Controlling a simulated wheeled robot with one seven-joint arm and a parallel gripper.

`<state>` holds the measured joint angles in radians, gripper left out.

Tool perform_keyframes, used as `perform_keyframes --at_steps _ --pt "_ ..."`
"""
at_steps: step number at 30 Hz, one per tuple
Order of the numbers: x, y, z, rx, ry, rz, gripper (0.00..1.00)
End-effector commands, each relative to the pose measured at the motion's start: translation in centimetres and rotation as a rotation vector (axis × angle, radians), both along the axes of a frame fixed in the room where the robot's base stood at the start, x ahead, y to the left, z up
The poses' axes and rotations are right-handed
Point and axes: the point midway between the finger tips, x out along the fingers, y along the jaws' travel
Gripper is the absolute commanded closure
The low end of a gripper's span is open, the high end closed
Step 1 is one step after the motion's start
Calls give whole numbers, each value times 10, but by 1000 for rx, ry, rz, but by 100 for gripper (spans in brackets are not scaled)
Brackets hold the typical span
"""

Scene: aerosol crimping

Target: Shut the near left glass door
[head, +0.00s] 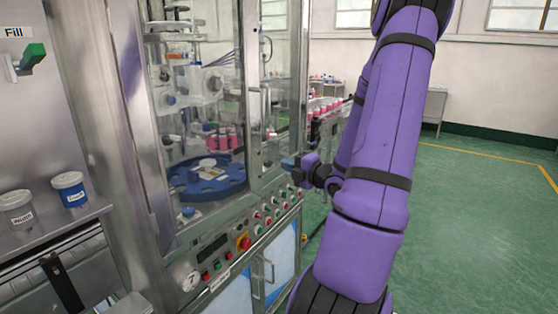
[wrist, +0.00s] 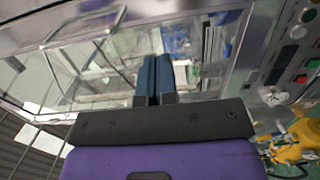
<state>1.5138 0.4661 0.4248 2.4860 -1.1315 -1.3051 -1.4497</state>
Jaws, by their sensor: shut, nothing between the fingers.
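The machine has framed glass doors on its front. The glass door (head: 222,115) at the near left, beside the wide steel post, shows the blue rotary table through it. I cannot tell for sure whether it stands open. My gripper (head: 289,163) is to the right of this door, just above the control panel, at the lower part of the right-hand glass. In the wrist view my gripper (wrist: 155,62) has its two blue fingers together and empty, pointing at glass and metal framing. Whether the fingertips touch anything is unclear.
The control panel (head: 245,243) with buttons and a red stop knob runs below the doors. A low cabinet handle (head: 263,270) sticks out beneath. Green floor (head: 470,230) is open at right.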

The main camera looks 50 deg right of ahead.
Motion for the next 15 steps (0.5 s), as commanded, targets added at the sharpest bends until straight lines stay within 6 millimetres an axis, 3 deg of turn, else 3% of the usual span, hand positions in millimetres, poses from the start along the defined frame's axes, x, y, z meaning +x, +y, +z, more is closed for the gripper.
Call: perform_keyframes --at_steps 15 --pt "94 -4 0 1 -1 1 100"
